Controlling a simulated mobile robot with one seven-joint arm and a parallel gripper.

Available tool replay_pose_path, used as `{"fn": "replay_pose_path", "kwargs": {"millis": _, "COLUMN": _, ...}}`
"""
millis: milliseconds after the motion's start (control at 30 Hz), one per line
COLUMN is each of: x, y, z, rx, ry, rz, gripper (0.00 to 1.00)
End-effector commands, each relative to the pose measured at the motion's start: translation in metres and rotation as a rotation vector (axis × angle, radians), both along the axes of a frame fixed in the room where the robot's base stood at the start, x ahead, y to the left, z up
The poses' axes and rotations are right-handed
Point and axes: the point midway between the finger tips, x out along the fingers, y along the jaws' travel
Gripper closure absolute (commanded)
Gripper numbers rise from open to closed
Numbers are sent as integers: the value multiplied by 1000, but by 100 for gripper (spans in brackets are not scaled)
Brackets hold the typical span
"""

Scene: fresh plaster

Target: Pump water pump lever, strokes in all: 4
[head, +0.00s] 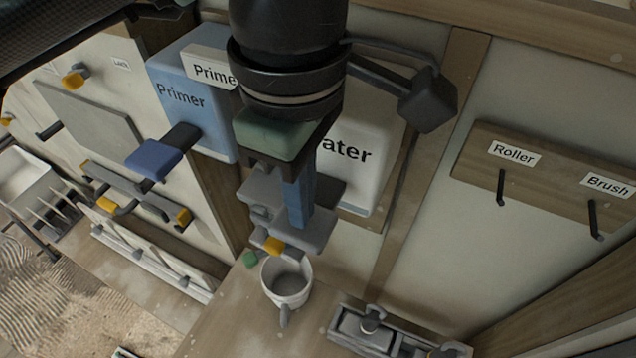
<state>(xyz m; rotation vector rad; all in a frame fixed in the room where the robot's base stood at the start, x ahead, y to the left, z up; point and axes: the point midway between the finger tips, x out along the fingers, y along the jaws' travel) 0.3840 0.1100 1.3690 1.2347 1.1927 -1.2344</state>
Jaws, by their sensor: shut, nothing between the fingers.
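The water pump is a pale box (380,165) on the wall, right of centre, its label partly covered by my arm. My gripper (299,222) points down in front of the pump's left side, below my black wrist. It is shut, with nothing held between its fingers. Grey blocks surround the fingertips. I cannot tell which of them belong to the pump, or whether the fingers touch them. The pump lever is not clearly distinguishable behind my gripper, so its height and any contact are unclear. A white mug (287,284) stands below on the wooden shelf.
The blue primer box (190,95) with its blue-handled lever (155,160) is close on the left. A board (545,170) with Roller and Brush hooks is on the right. A grey tray (365,335) lies on the shelf, right of the mug.

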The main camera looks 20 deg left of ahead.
Motion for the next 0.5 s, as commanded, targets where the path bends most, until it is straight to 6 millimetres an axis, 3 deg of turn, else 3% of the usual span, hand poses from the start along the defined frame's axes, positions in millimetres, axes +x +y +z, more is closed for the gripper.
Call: {"fn": "replay_pose_path", "kwargs": {"millis": 500, "x": 0, "y": 0, "z": -34, "rx": 0, "ry": -1, "rz": 0, "gripper": 100}}
